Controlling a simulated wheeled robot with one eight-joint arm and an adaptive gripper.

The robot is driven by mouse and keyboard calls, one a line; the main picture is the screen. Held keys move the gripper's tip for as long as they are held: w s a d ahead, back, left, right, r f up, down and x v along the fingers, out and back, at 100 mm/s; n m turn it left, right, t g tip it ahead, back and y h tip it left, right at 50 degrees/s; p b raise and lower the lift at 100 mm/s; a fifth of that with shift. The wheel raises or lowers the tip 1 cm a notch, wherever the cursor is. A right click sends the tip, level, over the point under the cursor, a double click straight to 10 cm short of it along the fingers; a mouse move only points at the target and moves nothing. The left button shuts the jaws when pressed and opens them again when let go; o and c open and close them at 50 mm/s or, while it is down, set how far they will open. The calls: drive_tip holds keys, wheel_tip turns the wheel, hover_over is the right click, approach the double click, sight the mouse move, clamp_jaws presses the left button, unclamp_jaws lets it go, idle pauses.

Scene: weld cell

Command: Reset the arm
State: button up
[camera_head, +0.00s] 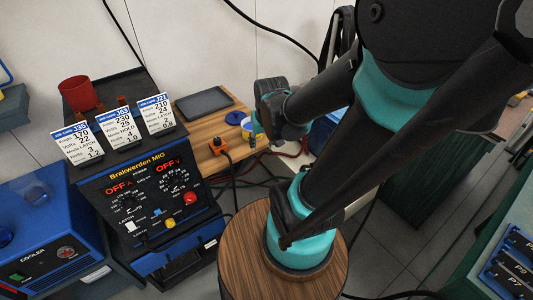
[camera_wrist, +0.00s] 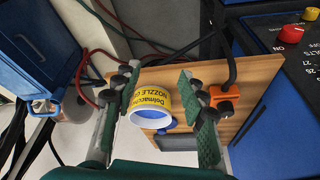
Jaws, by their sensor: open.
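My arm reaches from the upper right over the round wooden stool-like top (camera_head: 235,270) toward the wooden bench (camera_head: 222,112). In the wrist view my gripper (camera_wrist: 159,75) is open, with one finger on each side of a yellow nozzle tin (camera_wrist: 153,98). The tin has a white rim and blue inside it. In the head view the tin is partly hidden by my wrist, and the fingertips are hard to make out.
An orange clamp (camera_wrist: 224,97) with a black cable stands on the bench close to the right finger. A welder (camera_head: 150,200) with job cards and a red cup (camera_head: 77,93) stands left. A dark tablet (camera_head: 204,103) lies at the bench's back. Cables cross the floor.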

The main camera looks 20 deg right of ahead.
drive_tip(key=shift+n, duration=0.5)
drive_tip(key=s, duration=0.1)
drive_tip(key=s+f, duration=0.2)
drive_tip(key=shift+s+d, duration=0.15)
drive_tip(key=shift+s, duration=0.15)
drive_tip(key=shift+c, duration=1)
